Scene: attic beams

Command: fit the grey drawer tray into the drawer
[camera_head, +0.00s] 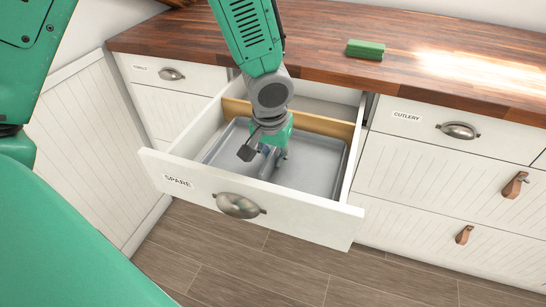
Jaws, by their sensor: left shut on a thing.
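The grey drawer tray (312,162) is inside the open drawer marked SPARE (290,212), in front of a wooden divider (325,125). Its rim runs close to the drawer's side walls. I cannot tell whether it rests flat on the drawer bottom. My left gripper (264,160) reaches down into the drawer from above and is shut on the tray near its middle. The gripper and wrist hide the exact grip and part of the tray's left and back. My right gripper is not in view.
A wooden worktop (410,65) lies above and behind the drawer, with a green block (365,49) on it. The CUTLERY drawer (420,130) to the right and the drawer (170,72) at the left are closed. The floor in front is clear.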

